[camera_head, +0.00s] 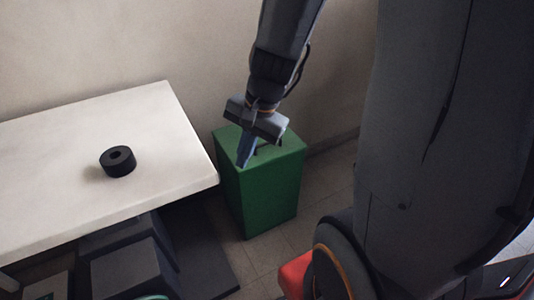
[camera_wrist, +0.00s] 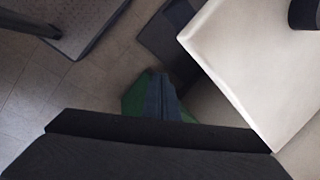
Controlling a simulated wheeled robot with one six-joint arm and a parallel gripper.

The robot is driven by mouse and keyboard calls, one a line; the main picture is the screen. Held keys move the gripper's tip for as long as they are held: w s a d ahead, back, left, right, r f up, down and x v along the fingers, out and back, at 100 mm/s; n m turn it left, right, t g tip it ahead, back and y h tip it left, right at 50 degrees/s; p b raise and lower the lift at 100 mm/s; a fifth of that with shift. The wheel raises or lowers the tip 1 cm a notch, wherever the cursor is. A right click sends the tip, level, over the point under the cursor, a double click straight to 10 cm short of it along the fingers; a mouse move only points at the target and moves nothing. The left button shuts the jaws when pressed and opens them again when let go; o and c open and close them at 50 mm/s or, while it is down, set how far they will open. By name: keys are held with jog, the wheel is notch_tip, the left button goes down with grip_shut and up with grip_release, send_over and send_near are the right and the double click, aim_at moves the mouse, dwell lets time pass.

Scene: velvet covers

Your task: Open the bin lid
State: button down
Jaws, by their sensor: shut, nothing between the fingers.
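The green bin (camera_head: 268,195) stands on the floor beside the white table's right end, close to the wall. Its flat green lid (camera_head: 230,139) looks closed. A small dark part, perhaps a handle, shows on the lid behind my gripper. My gripper (camera_head: 243,163) points down over the lid, shut and empty. I cannot tell whether its tips touch the lid. In the wrist view the shut fingers (camera_wrist: 159,78) cover much of the bin, and only green patches of the bin (camera_wrist: 133,97) show beside them.
The white table (camera_head: 60,200) is close on the left and carries a black ring-shaped object (camera_head: 125,166). Dark boxes (camera_head: 130,270) and a dark mat (camera_head: 205,255) lie under and beside the table. The wall is just behind the bin. Tiled floor (camera_head: 325,190) is clear to its right.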

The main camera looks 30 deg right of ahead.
jog(key=w+d+f+m+t+b, duration=0.3)
jog(key=w+d+f+m+b, duration=0.45)
jog(key=w+m, duration=0.45)
jog(key=m+t+h+b, duration=0.3)
jog(key=m+b, duration=0.2)
jog(key=m, duration=0.8)
send_near(265, 150)
jog(key=b+x, duration=0.3)
jog(key=x, duration=0.1)
jog(key=shift+f+b, duration=0.25)
jog(key=shift+b, duration=0.05)
jog(key=shift+d+r+p, duration=0.1)
jog(key=shift+r+p, duration=0.1)
jog(key=shift+p, duration=0.15)
